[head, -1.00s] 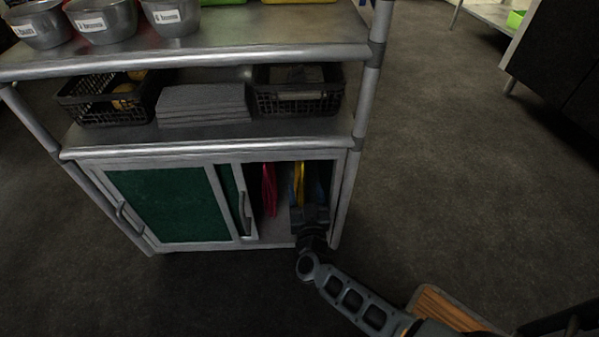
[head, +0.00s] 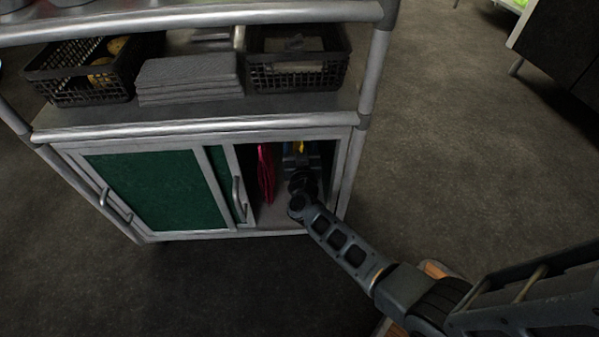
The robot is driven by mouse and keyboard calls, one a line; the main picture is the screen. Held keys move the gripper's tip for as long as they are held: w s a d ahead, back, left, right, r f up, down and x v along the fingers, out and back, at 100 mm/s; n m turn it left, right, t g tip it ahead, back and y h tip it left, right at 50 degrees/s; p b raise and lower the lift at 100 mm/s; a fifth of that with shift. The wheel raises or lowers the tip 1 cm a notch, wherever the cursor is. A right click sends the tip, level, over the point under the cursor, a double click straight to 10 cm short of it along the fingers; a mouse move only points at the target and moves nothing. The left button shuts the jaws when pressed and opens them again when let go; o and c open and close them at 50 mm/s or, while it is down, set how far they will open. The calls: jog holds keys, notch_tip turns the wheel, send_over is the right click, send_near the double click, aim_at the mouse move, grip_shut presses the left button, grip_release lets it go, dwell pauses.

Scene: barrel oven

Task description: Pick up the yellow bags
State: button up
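The yellow bags (head: 301,147) show as a thin yellow strip inside the open right part of the cabinet, mostly hidden behind my gripper. My gripper (head: 302,160) is inside the cabinet opening, directly in front of the yellow strip. Its fingers are too small and dark to tell whether they are open or shut, or whether they touch the bags. Red-pink bags (head: 265,174) hang to the left of my gripper. Something blue (head: 316,160) shows just to its right.
The green sliding door (head: 157,193) covers the cabinet's left part. The cabinet's right post (head: 346,175) stands close beside my arm. The shelf above holds black baskets (head: 297,72) and grey folded cloths (head: 187,76).

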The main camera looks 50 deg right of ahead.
jog(key=shift+w+d, duration=0.15)
jog(key=shift+d, duration=0.05)
jog(key=shift+c, duration=0.3)
grip_shut()
